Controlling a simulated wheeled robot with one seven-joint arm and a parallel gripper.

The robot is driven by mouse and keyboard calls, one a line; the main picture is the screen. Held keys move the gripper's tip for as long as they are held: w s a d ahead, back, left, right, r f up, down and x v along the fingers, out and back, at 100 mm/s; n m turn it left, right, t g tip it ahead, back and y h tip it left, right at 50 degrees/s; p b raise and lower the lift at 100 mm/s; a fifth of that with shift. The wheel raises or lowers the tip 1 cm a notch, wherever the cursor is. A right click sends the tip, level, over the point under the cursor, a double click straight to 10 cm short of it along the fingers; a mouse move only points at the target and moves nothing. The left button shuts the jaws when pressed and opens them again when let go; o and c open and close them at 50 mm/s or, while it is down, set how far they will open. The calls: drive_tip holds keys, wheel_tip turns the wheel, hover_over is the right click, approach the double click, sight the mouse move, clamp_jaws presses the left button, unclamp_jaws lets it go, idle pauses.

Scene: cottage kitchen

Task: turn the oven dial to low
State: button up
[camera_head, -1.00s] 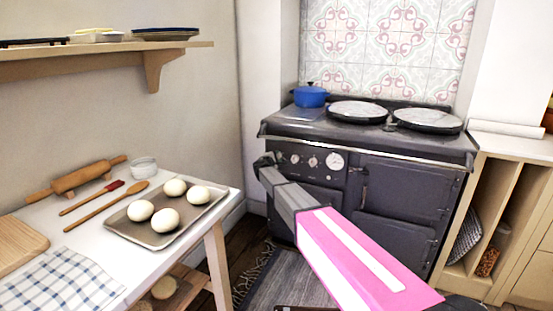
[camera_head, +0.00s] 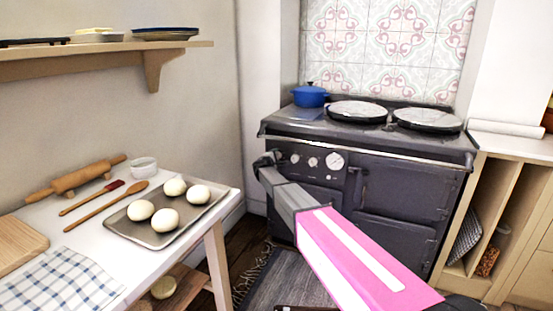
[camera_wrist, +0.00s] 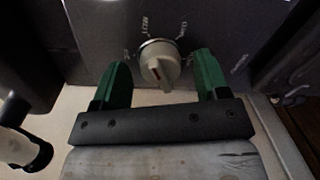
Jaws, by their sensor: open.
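The oven (camera_head: 405,188) is a dark range at the back with white dials on its front panel. The fingers are apart, one on each side of the dial. I cannot tell whether either touches it. Lettering surrounds the dial but is too small and tilted to read surely. In the head view my gripper (camera_head: 268,162) is at the left end of the oven's front panel, and the dial there is hidden behind it.
Other white dials (camera_head: 334,160) show to the right of my gripper. A blue pot (camera_head: 309,96) stands on the oven top. At left a white table (camera_head: 88,219) holds a baking tray (camera_head: 133,235) with several dough balls, and a rolling pin (camera_head: 76,179).

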drive_tip(key=v, duration=1)
drive_tip(key=shift+s, duration=0.25)
drive_tip(key=s+d+f+m+g+h, duration=0.1)
drive_tip(key=s+d+f+m+g, duration=0.4)
drive_tip(key=s+d, duration=0.6)
drive_tip(key=s+d+f+m+g, duration=0.4)
drive_tip(key=s+d+f, duration=0.15)
drive_tip(key=d, duration=0.85)
drive_tip(key=s+d+f+m+g+y, duration=0.1)
drive_tip(key=s+d+m+g+y, duration=0.1)
drive_tip(key=s, duration=0.7)
drive_tip(key=s+d+f+m+g+y, duration=0.2)
drive_tip(key=s+d+m+y, duration=0.1)
drive_tip(key=s, duration=0.5)
drive_tip(key=s+d+f+m+g+y, duration=0.1)
drive_tip(key=s+d+m+g+y, duration=0.1)
drive_tip(key=s, duration=0.7)
drive_tip(key=shift+s+d+f+m+g+y, duration=0.15)
drive_tip(key=shift+s+d+m+g+y, duration=0.15)
drive_tip(key=shift+d+m+g, duration=0.25)
drive_tip(key=shift+a, duration=0.1)
